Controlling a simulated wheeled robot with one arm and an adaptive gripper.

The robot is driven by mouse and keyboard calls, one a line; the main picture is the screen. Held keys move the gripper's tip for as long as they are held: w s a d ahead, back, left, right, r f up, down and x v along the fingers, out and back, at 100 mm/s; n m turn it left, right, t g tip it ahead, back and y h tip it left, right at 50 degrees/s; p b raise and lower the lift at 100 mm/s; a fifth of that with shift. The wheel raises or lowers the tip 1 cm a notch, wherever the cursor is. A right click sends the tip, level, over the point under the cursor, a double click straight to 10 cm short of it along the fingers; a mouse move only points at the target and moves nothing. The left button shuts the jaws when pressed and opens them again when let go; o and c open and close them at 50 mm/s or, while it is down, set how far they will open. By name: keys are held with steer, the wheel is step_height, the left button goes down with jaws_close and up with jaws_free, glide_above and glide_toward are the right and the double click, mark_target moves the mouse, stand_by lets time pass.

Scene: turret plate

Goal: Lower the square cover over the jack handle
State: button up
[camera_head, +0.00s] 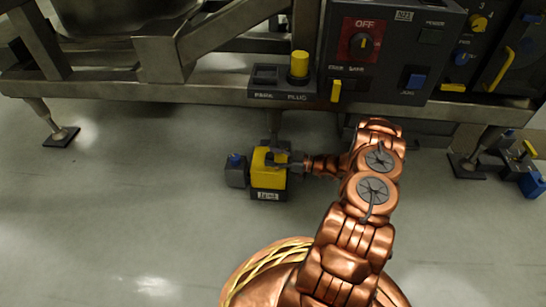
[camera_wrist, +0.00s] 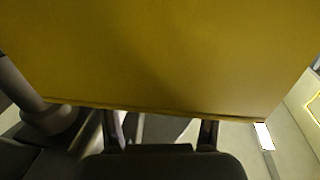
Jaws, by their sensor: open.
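A yellow square cover (camera_head: 266,172) sits on a dark unit with a white label, low near the floor under the bench edge. In the wrist view a flat yellow panel (camera_wrist: 160,55), apparently the cover, fills the upper part; its lower edge is just beyond my fingers. My gripper (camera_head: 284,160) is at the right side of the cover, reaching in from the right. In the wrist view its fingers (camera_wrist: 160,132) stand apart below the panel's edge, with nothing seen between them. I cannot tell whether they touch the cover. The jack handle cannot be made out.
A grey box with a blue knob (camera_head: 235,169) adjoins the unit on the left. Above are a metal bench rail (camera_head: 170,90), a yellow plug (camera_head: 299,66) and a control panel (camera_head: 390,45). Support feet stand left (camera_head: 61,136) and right (camera_head: 466,166). The floor at left is clear.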

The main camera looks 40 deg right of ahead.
steer(key=shift+s+d, duration=0.1)
steer(key=v, duration=1.1)
steer(key=shift+s+d, duration=0.2)
steer(key=shift+s, duration=0.1)
